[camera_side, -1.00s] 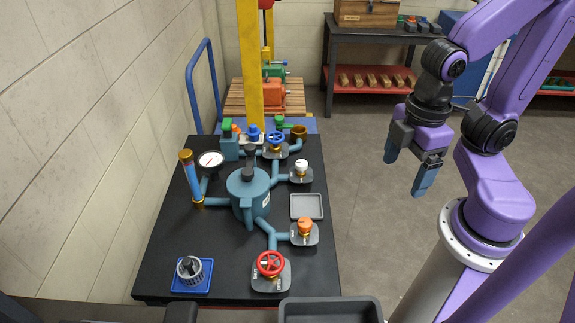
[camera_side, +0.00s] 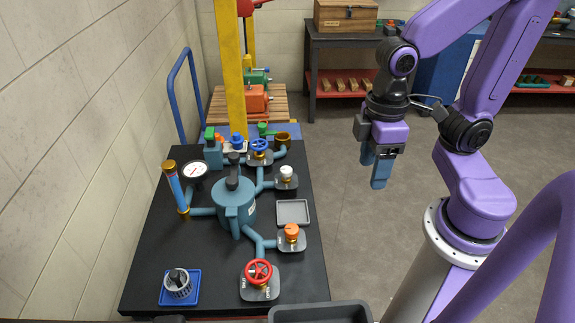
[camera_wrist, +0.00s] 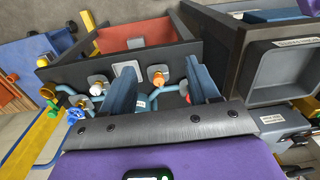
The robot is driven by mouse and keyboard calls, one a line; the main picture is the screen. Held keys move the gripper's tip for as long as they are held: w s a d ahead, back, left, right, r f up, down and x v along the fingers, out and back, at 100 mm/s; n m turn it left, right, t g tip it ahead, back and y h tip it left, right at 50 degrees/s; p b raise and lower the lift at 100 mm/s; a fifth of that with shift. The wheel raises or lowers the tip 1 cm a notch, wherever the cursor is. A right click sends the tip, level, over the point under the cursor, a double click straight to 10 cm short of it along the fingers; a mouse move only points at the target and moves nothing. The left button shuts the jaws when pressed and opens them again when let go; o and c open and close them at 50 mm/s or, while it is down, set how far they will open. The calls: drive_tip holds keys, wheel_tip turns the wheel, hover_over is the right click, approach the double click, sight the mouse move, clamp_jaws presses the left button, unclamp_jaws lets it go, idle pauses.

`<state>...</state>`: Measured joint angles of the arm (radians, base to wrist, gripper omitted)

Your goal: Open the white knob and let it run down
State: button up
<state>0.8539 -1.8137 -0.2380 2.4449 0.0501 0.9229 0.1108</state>
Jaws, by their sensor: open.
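The white knob (camera_side: 286,171) sits on a grey base plate at the right side of the black table, joined by a teal pipe to the teal tank (camera_side: 234,200). It also shows in the wrist view (camera_wrist: 97,88), left of the fingers. My gripper (camera_side: 380,172) is open and empty, in the air to the right of the table, apart from the knob. Its two fingers show in the wrist view (camera_wrist: 162,92). A round gauge (camera_side: 195,171) and a blue tube with gold ends (camera_side: 177,190) stand left of the tank.
A blue wheel (camera_side: 259,146), an orange knob (camera_side: 291,232) and a red wheel (camera_side: 258,271) are near the white knob. A grey tray (camera_side: 293,213) lies between the white and orange knobs. A yellow post (camera_side: 231,75) rises behind the table. A dark bin (camera_side: 320,313) stands in front.

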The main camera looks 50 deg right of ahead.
drive_tip(key=w+m+g, duration=0.1)
drive_tip(key=w+m, duration=0.7)
drive_tip(key=m+y, duration=0.3)
drive_tip(key=m, duration=0.9)
hover_over(287, 169)
drive_tip(key=s, duration=0.6)
drive_tip(key=f, duration=0.1)
drive_tip(key=w+d+f+m+t+y, duration=0.1)
drive_tip(key=w+d+f+m, duration=0.1)
drive_tip(key=w+d+m, duration=0.45)
drive_tip(key=shift+m, duration=0.45)
drive_tip(key=x, duration=1.6)
drive_tip(key=shift+f, duration=0.45)
drive_tip(key=c, duration=1)
